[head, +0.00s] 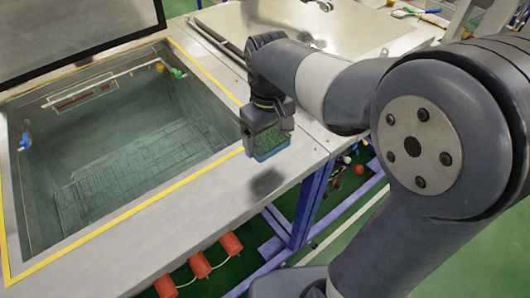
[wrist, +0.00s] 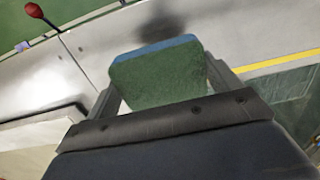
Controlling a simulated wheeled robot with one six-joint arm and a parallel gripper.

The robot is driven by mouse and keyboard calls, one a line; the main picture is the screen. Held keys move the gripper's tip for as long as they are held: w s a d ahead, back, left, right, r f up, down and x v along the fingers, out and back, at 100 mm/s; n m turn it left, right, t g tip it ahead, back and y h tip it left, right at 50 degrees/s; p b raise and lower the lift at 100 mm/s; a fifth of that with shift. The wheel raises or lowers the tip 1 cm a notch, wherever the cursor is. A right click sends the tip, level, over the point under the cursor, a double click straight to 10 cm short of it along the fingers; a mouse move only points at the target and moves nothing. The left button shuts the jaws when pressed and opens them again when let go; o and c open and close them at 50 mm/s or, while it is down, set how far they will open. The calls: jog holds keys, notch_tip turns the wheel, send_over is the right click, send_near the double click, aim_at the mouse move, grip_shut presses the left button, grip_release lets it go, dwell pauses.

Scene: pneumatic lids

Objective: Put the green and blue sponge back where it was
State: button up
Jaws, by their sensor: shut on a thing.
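The green and blue sponge (head: 270,139) is in my gripper (head: 266,135), above the grey worktop in the head view. Its blue side faces down. In the wrist view the sponge (wrist: 158,75) shows a broad green face with a blue strip along its far edge. My gripper (wrist: 163,82) has one finger on each side of it, shut on it. A dark shadow lies on the worktop (head: 232,192) below, so the sponge hangs clear of the surface.
A closed lid (head: 310,25) is behind. Red cylinders (head: 199,265) hang below the worktop's front edge. Bare worktop lies beneath the sponge.

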aim_at(268, 165)
notch_tip(268, 165, down, 7)
jog(key=shift+f, duration=0.15)
dwell(0.4)
jog(key=shift+f, duration=0.2)
jog(key=o, duration=0.8)
notch_tip(268, 165, up, 12)
jog(key=shift+r, duration=0.2)
